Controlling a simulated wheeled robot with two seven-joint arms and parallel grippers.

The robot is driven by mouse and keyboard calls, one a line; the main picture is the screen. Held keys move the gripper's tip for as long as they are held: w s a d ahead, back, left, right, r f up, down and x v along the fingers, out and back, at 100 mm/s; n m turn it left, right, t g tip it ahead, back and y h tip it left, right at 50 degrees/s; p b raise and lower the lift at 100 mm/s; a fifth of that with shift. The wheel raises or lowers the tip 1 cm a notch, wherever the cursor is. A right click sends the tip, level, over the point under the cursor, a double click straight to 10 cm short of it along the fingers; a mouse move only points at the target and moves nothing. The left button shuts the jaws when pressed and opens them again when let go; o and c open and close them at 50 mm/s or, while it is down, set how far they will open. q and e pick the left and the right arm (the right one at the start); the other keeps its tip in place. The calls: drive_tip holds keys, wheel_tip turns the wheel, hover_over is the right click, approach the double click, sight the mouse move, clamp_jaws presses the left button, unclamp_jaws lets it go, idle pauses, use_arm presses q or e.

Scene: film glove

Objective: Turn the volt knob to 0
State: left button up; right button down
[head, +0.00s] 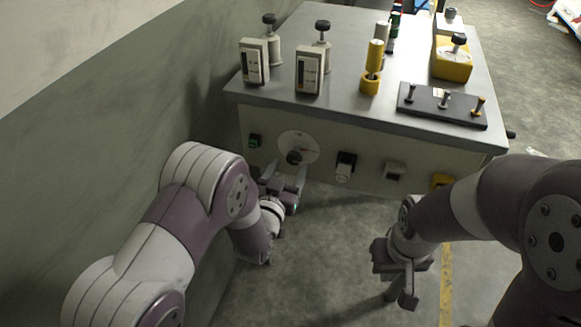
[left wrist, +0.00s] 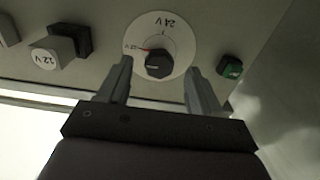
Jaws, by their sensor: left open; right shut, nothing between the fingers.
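The volt knob is a black knob (head: 294,157) on a round white dial (head: 312,143) on the front panel of the grey cabinet. In the left wrist view the knob (left wrist: 158,64) sits on the dial (left wrist: 182,27), which has "24 V" and "12 V" marks; a small red mark shows near the 12 V side. My left gripper (head: 286,181) is open just in front of the dial. In the left wrist view its fingers (left wrist: 158,86) are spread on either side below the knob, apart from it. My right gripper (head: 398,285) is shut and empty, away from the cabinet at lower right.
A green switch (head: 254,140) is left of the dial. A black-and-white 12 V switch (head: 344,167) and other sockets are to its right. Meters, a yellow post (head: 374,60) and a terminal board (head: 441,105) stand on the cabinet top (head: 330,112). A wall (head: 100,150) is close on the left.

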sight(295, 154)
use_arm(q)
drive_tip(key=shift+x, duration=1.2)
drive_tip(key=c, duration=1.1)
drive_tip(key=shift+o, duration=0.2)
drive_tip(key=shift+n, duration=0.3)
drive_tip(key=n+b, duration=0.1)
drive_tip(key=n, duration=0.2)
drive_tip(key=shift+n, duration=0.3)
drive_tip(key=n+b, duration=0.1)
drive_tip(key=n, duration=0.3)
drive_tip(key=shift+s+d+n, duration=0.1)
drive_tip(key=shift+n, duration=0.2)
drive_tip(key=n+b, duration=0.1)
drive_tip(key=n, duration=0.3)
drive_tip(key=shift+n, duration=0.3)
drive_tip(key=shift+r+n+b, duration=0.1)
drive_tip(key=shift+n+b, duration=0.45)
drive_tip(key=shift+n, duration=1.65)
